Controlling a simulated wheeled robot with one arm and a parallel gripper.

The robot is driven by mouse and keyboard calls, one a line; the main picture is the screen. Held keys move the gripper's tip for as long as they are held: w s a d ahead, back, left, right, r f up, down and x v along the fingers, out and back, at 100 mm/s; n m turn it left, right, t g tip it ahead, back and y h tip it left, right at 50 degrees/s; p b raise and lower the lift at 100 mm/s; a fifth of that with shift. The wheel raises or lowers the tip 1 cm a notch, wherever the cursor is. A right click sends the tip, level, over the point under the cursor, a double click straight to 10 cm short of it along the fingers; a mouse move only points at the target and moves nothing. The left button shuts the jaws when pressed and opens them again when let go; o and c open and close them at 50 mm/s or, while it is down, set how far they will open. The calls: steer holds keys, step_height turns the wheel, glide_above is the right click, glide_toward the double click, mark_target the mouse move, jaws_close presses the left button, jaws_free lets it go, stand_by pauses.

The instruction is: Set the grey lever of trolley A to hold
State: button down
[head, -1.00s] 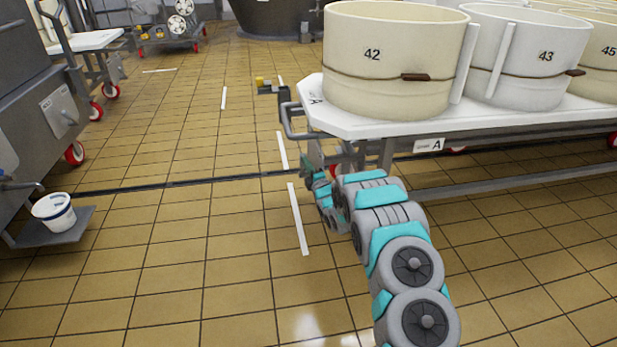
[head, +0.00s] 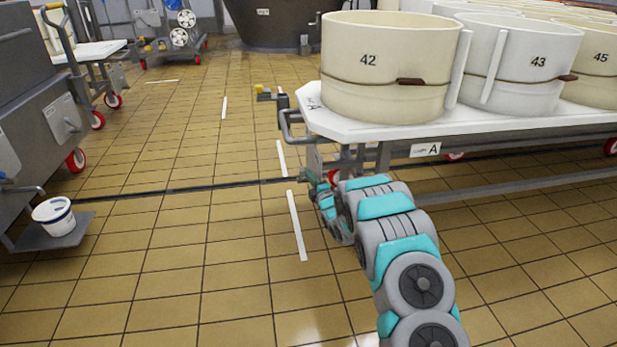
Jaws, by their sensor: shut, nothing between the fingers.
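Trolley A (head: 470,128) has a white top and a grey frame, with an "A" label (head: 425,150) on its side. At its left end, below the grey handle rail, hangs a small grey upright plate (head: 313,158). I cannot make out the grey lever or its setting there. My arm reaches from the lower right to this end of the trolley. My gripper (head: 313,178) is shut and empty, low by the plate and largely hidden behind my own arm links. I cannot tell whether it touches anything.
Cream vats 42 (head: 385,75) and 43 (head: 520,70) stand on the trolley. At left is a grey machine (head: 40,110) with a white bucket (head: 54,215) on a low shelf. The tiled floor between is clear.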

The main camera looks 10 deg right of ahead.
steer(key=s+d, duration=0.1)
steer(key=s, duration=0.7)
steer(key=shift+s+d+f, duration=0.15)
steer(key=shift+s+d, duration=0.1)
steer(key=shift+d, duration=0.1)
steer(key=shift+a, duration=0.15)
